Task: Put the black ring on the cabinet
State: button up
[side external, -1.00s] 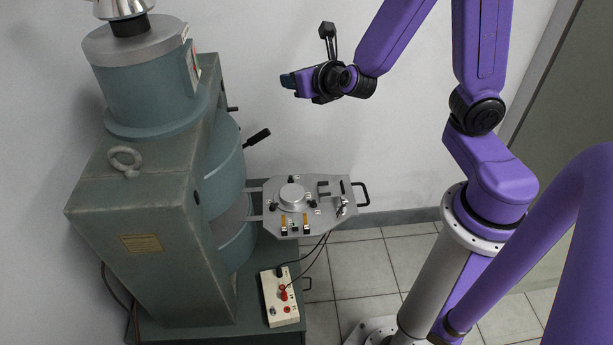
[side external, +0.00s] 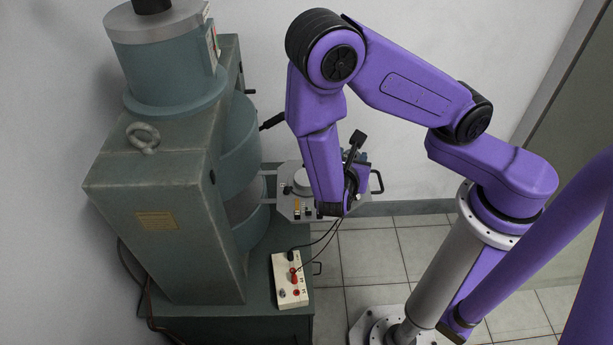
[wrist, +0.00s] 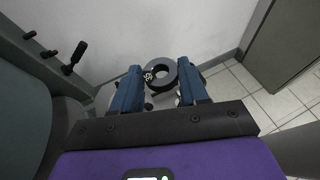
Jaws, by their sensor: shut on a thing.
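My gripper (wrist: 160,88) has its two blue fingers on either side of the black ring (wrist: 172,74), which shows at the fingertips in the wrist view. The ring is dark grey with a light mark on its left side and an open hole. In the side view my gripper (side external: 357,156) is over the right part of the metal plate. The ring cannot be made out there. A green cabinet (side external: 235,322) with small handles stands under the big magnet. My arm hides part of the plate.
The magnet (side external: 165,200) fills the left side. A white control box (side external: 289,281) with cables sits on the cabinet top. The metal plate (side external: 290,208) carries small fittings and juts out from the magnet. A black-handled lever (side external: 272,121) sticks out above.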

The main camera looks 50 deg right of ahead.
jog(key=shift+s+f+m+g, duration=0.2)
jog(key=shift+s+m+g, duration=0.25)
jog(key=shift+s, duration=0.4)
send_over(303, 183)
jog(key=s, duration=0.2)
jog(key=f, duration=0.8)
jog(key=shift+w+d+f, duration=0.1)
jog(key=shift+w+d, duration=0.1)
jog(key=shift+w, duration=0.05)
jog(key=shift+w+f, duration=0.5)
jog(key=shift+f, duration=0.1)
jog(key=shift+w+a+f, duration=0.1)
jog(key=shift+w+f, duration=0.15)
jog(key=shift+f, duration=1.35)
jog(key=shift+f, duration=0.1)
